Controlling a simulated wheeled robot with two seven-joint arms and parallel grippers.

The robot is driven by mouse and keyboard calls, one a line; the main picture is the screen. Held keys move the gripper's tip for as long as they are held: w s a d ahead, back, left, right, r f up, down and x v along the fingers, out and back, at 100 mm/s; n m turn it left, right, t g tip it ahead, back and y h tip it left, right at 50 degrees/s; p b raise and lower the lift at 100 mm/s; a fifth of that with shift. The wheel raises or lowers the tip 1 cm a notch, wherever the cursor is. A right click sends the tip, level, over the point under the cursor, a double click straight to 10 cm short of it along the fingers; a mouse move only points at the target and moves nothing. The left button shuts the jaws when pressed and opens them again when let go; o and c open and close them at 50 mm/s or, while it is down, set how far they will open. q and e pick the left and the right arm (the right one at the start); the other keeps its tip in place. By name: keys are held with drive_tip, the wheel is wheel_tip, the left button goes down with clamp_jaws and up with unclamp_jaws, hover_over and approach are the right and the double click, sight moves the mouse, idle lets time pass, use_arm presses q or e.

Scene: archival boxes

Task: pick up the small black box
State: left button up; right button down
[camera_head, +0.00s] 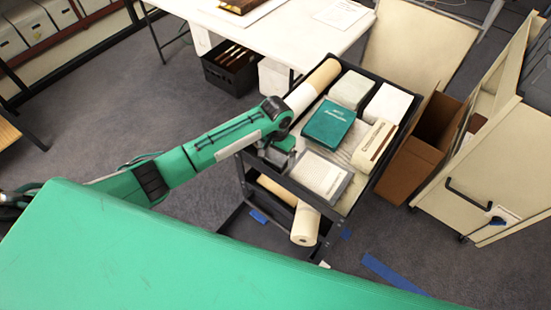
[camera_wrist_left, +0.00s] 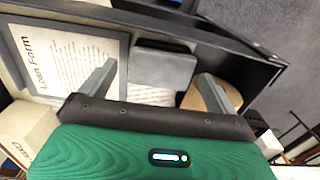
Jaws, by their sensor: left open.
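A small dark grey-black box (camera_wrist_left: 163,76) lies in the cart tray in the left wrist view, with its lid side facing the camera. My left gripper (camera_wrist_left: 158,72) is open, with one finger on each side of the box in that view. I cannot tell whether the fingers touch it or how far above it they are. In the head view my left gripper (camera_head: 280,153) is over the tray's near left corner, and its wrist and fingers hide most of the box there. My right gripper is not in view.
The black cart (camera_head: 373,186) also holds a framed form sheet (camera_head: 319,174), a teal box (camera_head: 328,123), pale boxes (camera_head: 350,89) and a cream box (camera_head: 375,145). A rolled tube (camera_head: 315,84) lies along its left side. A brown carton (camera_head: 407,168) stands right of it.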

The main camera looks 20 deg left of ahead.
use_arm(q)
drive_tip(key=shift+f, duration=1.45)
drive_tip(key=c, duration=1.1)
drive_tip(key=shift+o, duration=0.2)
drive_tip(key=shift+r, duration=0.1)
